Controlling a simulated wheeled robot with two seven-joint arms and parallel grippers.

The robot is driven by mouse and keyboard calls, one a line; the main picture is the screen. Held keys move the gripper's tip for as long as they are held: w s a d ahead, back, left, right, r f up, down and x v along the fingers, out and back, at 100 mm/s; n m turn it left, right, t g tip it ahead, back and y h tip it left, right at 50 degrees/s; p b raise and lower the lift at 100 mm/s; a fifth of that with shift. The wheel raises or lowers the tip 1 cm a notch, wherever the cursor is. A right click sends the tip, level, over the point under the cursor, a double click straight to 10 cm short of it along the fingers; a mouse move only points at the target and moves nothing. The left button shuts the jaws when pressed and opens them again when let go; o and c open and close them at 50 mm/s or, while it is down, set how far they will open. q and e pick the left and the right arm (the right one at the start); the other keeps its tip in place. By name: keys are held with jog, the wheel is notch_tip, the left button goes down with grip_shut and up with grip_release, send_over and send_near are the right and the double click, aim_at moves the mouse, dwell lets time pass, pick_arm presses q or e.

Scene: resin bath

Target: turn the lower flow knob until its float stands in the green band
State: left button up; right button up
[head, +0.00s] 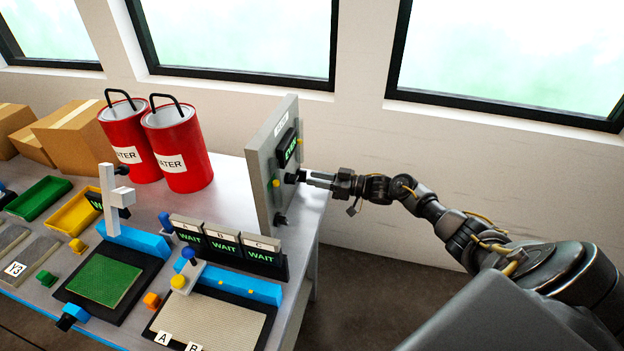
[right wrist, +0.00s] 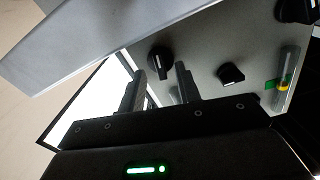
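A grey upright panel (head: 262,185) stands at the table's right end. Black knobs show on it, one close to my right gripper (head: 312,179) and a lower one (head: 281,220) beneath. In the right wrist view my right gripper (right wrist: 160,85) is open, with a gap between its fingers. A black knob (right wrist: 160,62) with a pale mark lies ahead of that gap; I cannot tell whether it is touched. A second knob (right wrist: 231,74) sits to its right. A clear tube (right wrist: 287,75) holds a yellow float (right wrist: 282,87) close to a green band (right wrist: 270,85). Exact float level is unclear. My left gripper is out of view.
Three WAIT signs (head: 224,243) stand left of the panel. Two red cans (head: 181,150), boxes (head: 75,133) and coloured trays (head: 78,211) are farther left. The floor right of the table (head: 350,270) is clear; a wall is behind.

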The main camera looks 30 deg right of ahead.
jog(key=b+v, duration=0.1)
jog(key=v, duration=0.8)
